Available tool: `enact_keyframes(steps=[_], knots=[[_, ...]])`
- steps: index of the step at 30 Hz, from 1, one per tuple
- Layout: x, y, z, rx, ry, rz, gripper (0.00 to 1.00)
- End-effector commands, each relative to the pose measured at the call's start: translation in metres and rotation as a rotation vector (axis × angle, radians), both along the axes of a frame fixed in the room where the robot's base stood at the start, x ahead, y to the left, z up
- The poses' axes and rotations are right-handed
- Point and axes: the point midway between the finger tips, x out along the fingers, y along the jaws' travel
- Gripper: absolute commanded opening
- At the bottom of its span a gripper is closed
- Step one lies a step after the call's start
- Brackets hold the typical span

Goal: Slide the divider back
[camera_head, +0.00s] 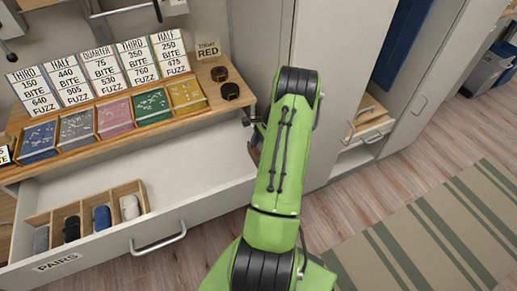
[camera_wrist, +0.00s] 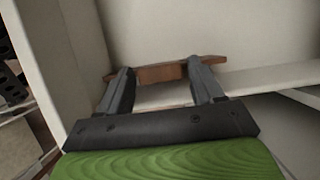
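An open white drawer (camera_head: 170,203) labelled PAIRS holds a wooden compartment insert (camera_head: 146,192) at its left end, with small items in its slots. The middle of the drawer is bare. My gripper (camera_head: 253,124) is at the drawer's right end, mostly hidden by my green arm in the head view. In the wrist view its two fingers (camera_wrist: 160,72) are apart, one on each side of a raised block on a brown wooden strip, which looks like the divider (camera_wrist: 160,73). Only a narrow gap shows beside the block; contact is unclear.
Above the drawer, a wooden desk top (camera_head: 100,142) bears several coloured trays (camera_head: 114,117), number cards (camera_head: 101,70) and two dark round things (camera_head: 230,91). A tall pale cabinet (camera_head: 335,60) stands right of the desk. A striped rug (camera_head: 430,240) lies on the floor at right.

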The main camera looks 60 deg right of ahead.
Motion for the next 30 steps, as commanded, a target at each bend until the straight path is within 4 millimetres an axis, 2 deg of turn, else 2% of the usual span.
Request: enact_keyframes(steps=[1, 2, 10, 13, 24, 30], knots=[[0.0, 0.0, 0.0, 0.0, 0.0, 0.0, 0.74], [0.0, 0.0, 0.0, 0.0, 0.0, 0.001, 0.79], [0.0, 0.0, 0.001, 0.0, -0.001, 0.002, 0.79], [-0.002, -0.004, 0.011, -0.002, -0.002, 0.001, 0.79], [-0.024, -0.036, 0.106, -0.004, -0.002, -0.001, 0.79], [-0.032, -0.048, 0.14, -0.001, -0.001, 0.001, 0.79]])
